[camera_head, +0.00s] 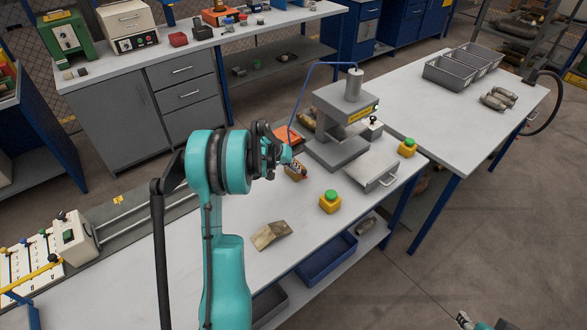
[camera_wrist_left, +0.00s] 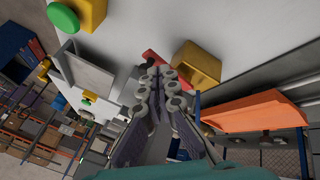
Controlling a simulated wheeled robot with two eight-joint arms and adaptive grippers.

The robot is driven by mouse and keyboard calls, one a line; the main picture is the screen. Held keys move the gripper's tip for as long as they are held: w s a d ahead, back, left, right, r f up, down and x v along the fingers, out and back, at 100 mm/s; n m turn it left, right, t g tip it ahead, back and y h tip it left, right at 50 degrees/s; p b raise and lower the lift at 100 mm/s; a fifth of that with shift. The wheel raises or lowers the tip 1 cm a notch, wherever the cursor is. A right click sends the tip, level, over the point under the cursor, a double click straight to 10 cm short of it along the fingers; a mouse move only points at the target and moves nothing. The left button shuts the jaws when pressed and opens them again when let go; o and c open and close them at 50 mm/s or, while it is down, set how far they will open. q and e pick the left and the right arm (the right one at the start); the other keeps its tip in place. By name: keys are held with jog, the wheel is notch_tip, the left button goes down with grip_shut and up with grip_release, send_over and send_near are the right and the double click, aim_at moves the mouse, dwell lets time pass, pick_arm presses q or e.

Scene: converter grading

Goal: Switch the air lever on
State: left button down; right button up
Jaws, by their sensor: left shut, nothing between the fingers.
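A small yellow block (camera_head: 296,173) with a dark and red part stands on the light workbench (camera_head: 190,262), left of the grey press (camera_head: 340,112). In the left wrist view the yellow block (camera_wrist_left: 197,66) has a red bar (camera_wrist_left: 152,57) beside it, which looks like the air lever. Its exact position is partly hidden by my fingers. My left gripper (camera_head: 288,157) is shut and empty, just above and beside the block; in the wrist view its fingertips (camera_wrist_left: 160,76) point at the red bar. I cannot tell if they touch. A part of my right arm (camera_head: 480,322) shows at the bottom edge.
A blue hose (camera_head: 325,64) arches from the press top down behind my left gripper. Yellow boxes with green buttons (camera_head: 330,202) (camera_head: 407,148) flank a grey drawer-like plate (camera_head: 365,168). An orange tray (camera_head: 287,136) lies behind. A tan folded piece (camera_head: 270,235) lies in front on clear bench.

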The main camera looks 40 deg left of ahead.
pick_arm(q)
jog(key=shift+w+d+b, duration=0.4)
jog(key=shift+w+d, duration=0.3)
jog(key=shift+d, duration=0.15)
jog(key=shift+a, duration=0.1)
